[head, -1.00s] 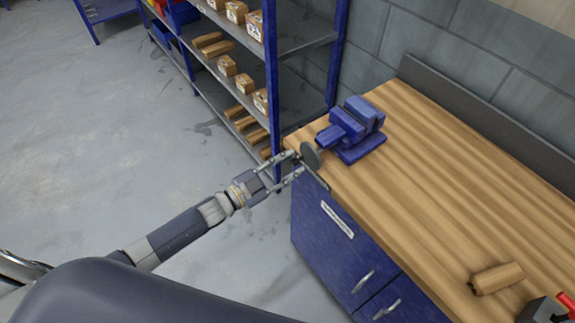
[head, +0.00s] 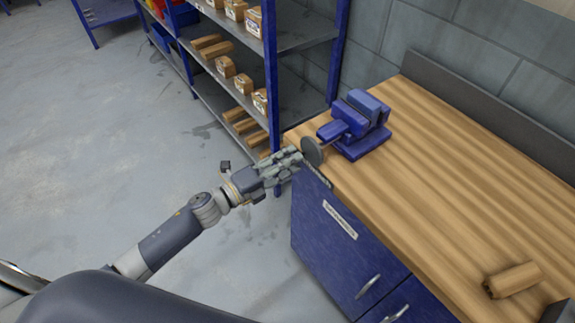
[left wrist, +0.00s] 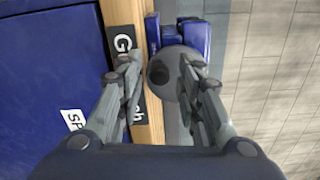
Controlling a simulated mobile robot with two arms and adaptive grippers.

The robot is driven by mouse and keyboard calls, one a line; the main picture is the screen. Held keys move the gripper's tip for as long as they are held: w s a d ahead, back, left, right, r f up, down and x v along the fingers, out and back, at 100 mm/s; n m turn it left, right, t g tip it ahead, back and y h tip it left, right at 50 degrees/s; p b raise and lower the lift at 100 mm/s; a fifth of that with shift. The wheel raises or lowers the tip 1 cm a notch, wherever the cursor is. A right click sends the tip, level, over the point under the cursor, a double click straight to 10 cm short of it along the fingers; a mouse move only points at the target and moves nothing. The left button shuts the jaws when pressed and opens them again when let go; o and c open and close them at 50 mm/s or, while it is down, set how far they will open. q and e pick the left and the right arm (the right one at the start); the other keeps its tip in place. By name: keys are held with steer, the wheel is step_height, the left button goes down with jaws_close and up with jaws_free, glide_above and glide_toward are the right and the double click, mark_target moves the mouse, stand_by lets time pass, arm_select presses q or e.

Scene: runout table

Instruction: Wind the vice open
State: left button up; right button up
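My left gripper (head: 297,157) is just in front of the wheel. In the left wrist view the left gripper (left wrist: 160,66) is open, with the wheel (left wrist: 180,88) ahead between its fingers. The right finger overlaps the wheel's edge in the picture; I cannot tell if it touches. A dark round spot shows on the wheel's face.
The wooden bench (head: 450,165) has blue cabinets (head: 335,255) below and a grey back strip. A wooden block (head: 513,279) lies at its near right. A blue-framed shelf (head: 272,80) with boxes stands close behind the gripper. The floor at left is clear.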

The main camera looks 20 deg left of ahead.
arm_select(q)
steer(key=m+b, duration=0.6)
steer(key=m, duration=0.5)
jaws_close()
steer(key=n, duration=0.1)
steer(key=n+p, duration=0.1)
steer(key=n, duration=0.1)
steer(key=shift+s+d+f, duration=0.25)
steer(key=shift+d, duration=0.05)
steer(key=shift+n+p, duration=0.3)
